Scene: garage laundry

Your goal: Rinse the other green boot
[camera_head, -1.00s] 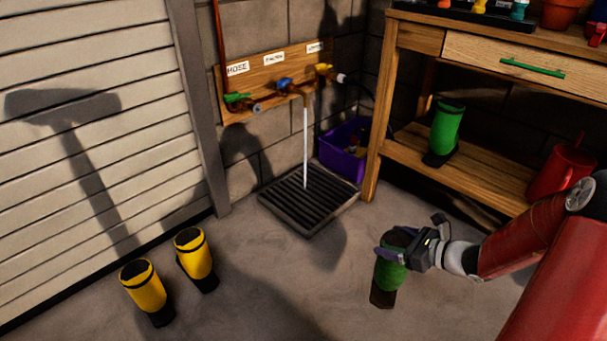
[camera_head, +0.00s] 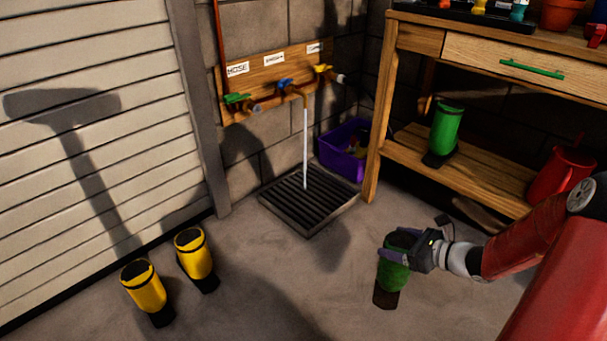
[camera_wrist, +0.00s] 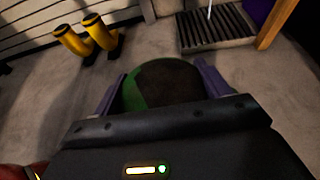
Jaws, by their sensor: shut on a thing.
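My gripper (camera_head: 402,252) is shut on a green boot (camera_head: 392,276) with a dark, brownish lower part. The boot is upright in the open area at the lower right; I cannot tell whether its sole touches the floor. In the wrist view the boot (camera_wrist: 160,84) sits between the two purple fingers, green on its left side and dark brown elsewhere. Another green boot (camera_head: 446,130) stands on the workbench's lower shelf. Water (camera_head: 305,140) runs from the middle tap with the blue handle (camera_head: 285,84) onto the floor grate (camera_head: 290,204).
Two yellow boots (camera_head: 145,288) stand at the lower left near the shutter. A purple crate (camera_head: 345,166) is behind the grate beside the wooden workbench (camera_head: 372,160). A red watering can (camera_head: 562,172) is on the shelf. The floor between my gripper and the grate is clear.

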